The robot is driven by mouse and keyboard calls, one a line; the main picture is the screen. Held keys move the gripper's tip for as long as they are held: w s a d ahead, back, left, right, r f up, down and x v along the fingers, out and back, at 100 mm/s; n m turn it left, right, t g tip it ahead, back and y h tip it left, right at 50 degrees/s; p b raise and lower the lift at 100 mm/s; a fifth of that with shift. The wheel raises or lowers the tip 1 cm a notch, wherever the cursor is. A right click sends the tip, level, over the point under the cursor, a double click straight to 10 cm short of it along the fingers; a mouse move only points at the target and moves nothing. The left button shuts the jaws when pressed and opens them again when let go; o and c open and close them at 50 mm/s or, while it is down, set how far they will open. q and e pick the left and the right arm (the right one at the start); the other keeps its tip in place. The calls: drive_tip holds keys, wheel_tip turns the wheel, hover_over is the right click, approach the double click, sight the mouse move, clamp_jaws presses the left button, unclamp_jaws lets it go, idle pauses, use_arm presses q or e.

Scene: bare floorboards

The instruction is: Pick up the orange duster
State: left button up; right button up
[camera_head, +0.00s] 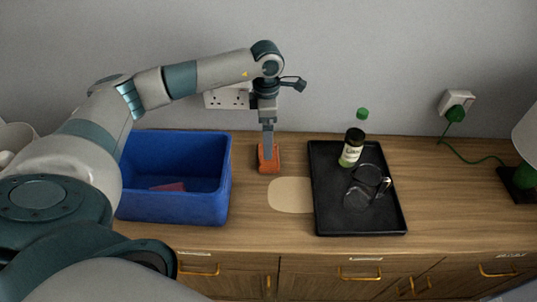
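The orange duster (274,166) is a small block on the wooden cabinet top, just right of the blue bin. My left gripper (268,153) points straight down at the duster, and its finger overlaps the duster's top and middle. The fingers are seen nearly edge-on, so I cannot tell whether they are open around it or shut on it. The duster appears to be at the level of the cabinet top. My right gripper is not in view.
The blue bin (170,204) holds a reddish item (168,187). A beige oval patch (289,196) lies before the duster. A black tray (330,215) holds a bottle (352,148) and dark glassware (357,197). A wall socket (457,100) with a green cable and a lamp (526,140) are right.

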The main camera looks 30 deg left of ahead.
use_arm(q)
drive_tip(key=shift+f+p, duration=0.4)
drive_tip(key=shift+f, duration=1.4)
drive_tip(key=shift+w+d+f+p, duration=0.1)
drive_tip(key=shift+w+f+p, duration=0.05)
drive_tip(key=shift+f+p, duration=0.6)
wheel_tip(320, 180, down, 3)
drive_tip(key=shift+w+r+p, duration=0.1)
drive_tip(key=shift+w+p, duration=0.05)
drive_tip(key=shift+p, duration=0.55)
drive_tip(key=shift+f, duration=0.4)
drive_tip(key=shift+c, duration=0.6)
drive_tip(key=c, duration=0.9)
